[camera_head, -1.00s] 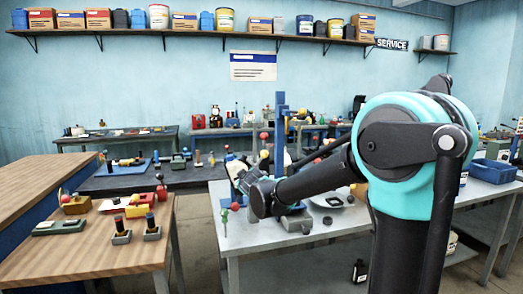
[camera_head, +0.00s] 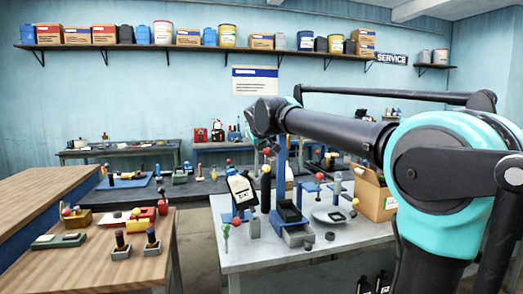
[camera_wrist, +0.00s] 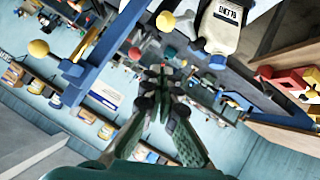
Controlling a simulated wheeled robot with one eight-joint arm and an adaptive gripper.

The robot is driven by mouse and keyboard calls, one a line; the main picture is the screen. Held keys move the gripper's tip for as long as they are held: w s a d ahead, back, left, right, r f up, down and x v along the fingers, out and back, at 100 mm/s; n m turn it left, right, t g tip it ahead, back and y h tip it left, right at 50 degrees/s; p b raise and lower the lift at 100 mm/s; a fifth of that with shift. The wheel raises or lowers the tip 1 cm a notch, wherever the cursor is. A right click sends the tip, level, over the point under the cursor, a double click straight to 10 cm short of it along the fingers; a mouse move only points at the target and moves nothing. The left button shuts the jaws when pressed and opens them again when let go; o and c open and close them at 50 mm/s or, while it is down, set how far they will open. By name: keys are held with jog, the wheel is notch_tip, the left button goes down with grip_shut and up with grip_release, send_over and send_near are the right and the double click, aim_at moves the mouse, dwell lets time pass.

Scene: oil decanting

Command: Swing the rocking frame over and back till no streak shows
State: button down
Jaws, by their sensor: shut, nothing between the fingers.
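The rocking frame appears to be the blue upright stand (camera_head: 281,180) on the grey table. A white bottle with a black-and-white label (camera_head: 241,188) leans tilted at its left; the wrist view shows the bottle upside down at the top (camera_wrist: 222,22). My gripper (camera_wrist: 164,76) is shut and empty, apart from the bottle in that picture. In the head view my wrist is above the stand and the fingers are not clear. No streak can be made out.
A shallow grey dish (camera_head: 331,213) and an open cardboard box (camera_head: 374,196) stand to the right on the grey table (camera_head: 262,252). Upright posts with coloured balls crowd around the stand. A wooden table (camera_head: 100,262) is at left, with floor between.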

jog(key=w+d+f, duration=0.1)
jog(key=w+f, duration=0.6)
jog(key=shift+f, duration=0.3)
jog(key=d+f, duration=0.1)
jog(key=w+d+f, duration=0.1)
jog(key=d, duration=0.1)
jog(key=shift+d+f, duration=0.1)
jog(key=shift+f, duration=0.3)
jog(key=shift+r, duration=0.1)
